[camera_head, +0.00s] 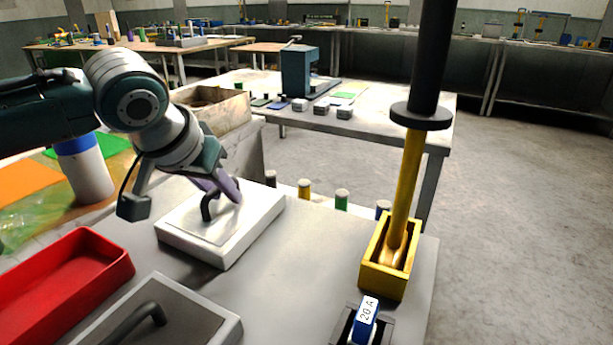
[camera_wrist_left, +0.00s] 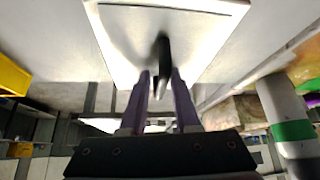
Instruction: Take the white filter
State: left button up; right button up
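The white filter (camera_head: 250,229) is a thick white square block with a black arched handle (camera_head: 207,206) on top. It lies flat on the grey table, left of centre in the head view. It also shows at the top of the left wrist view (camera_wrist_left: 118,38). My left gripper (camera_head: 226,190) reaches down at the handle from above. In the left wrist view its two purple fingers (camera_wrist_left: 161,76) stand on either side of the dark handle, with narrow gaps seeming to show. The handle's far part is hidden by the fingers. My right gripper is not in view.
A red tray (camera_head: 117,262) and a grey plate with a black handle (camera_head: 190,318) lie nearby at the front left. A yellow box (camera_head: 383,283) holding a tall yellow-and-black tool stands right. A blue "20 A" piece (camera_head: 366,318) is in front. The table between is clear.

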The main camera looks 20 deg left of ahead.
pick_arm(q)
grip_shut()
dwell(1.0)
